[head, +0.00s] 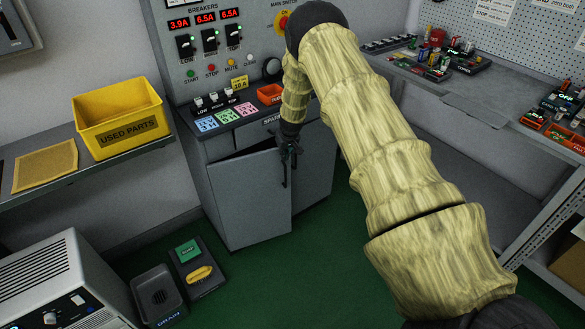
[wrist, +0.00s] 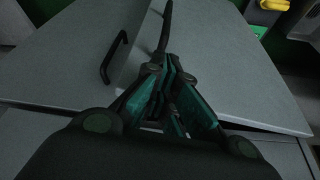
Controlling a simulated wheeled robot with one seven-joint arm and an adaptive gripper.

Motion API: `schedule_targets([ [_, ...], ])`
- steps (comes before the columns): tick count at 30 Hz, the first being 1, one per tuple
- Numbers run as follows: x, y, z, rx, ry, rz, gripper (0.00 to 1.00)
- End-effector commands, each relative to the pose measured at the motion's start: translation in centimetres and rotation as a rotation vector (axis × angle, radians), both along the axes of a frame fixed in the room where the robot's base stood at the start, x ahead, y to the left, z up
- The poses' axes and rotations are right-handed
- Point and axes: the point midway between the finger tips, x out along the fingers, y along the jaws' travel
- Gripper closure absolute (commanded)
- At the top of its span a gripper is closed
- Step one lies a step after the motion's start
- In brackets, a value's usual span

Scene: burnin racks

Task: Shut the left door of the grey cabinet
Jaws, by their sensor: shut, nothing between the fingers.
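The grey cabinet (head: 321,180) stands below the breaker panel. Its left door (head: 248,202) is slightly ajar, with a dark gap along its top edge. In the wrist view this door (wrist: 225,70) fills the right side, and a black bar handle (wrist: 165,28) shows near its free edge. The right door (wrist: 70,55), with another black handle (wrist: 113,57), looks closed. My gripper (head: 287,168) is shut and empty, in front of the left door's free edge by its handle. In the wrist view its fingertips (wrist: 168,70) point toward the door; I cannot tell whether they touch it.
A yellow used-parts bin (head: 120,115) sits on a shelf at left. Green floor (head: 285,275) in front is clear. A workbench (head: 480,85) stands at right.

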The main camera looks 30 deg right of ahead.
Motion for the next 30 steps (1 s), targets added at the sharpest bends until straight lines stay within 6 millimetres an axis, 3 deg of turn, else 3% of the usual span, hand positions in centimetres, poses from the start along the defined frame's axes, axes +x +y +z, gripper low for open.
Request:
schedule_targets([
  [3,1.8,-0.1,-0.4,0.000,-0.003,0.053,1.00],
  [10,3.7,-0.1,-0.2,0.000,-0.001,0.115,1.00],
  [30,4.2,0.0,0.0,0.002,0.000,0.135,1.00],
])
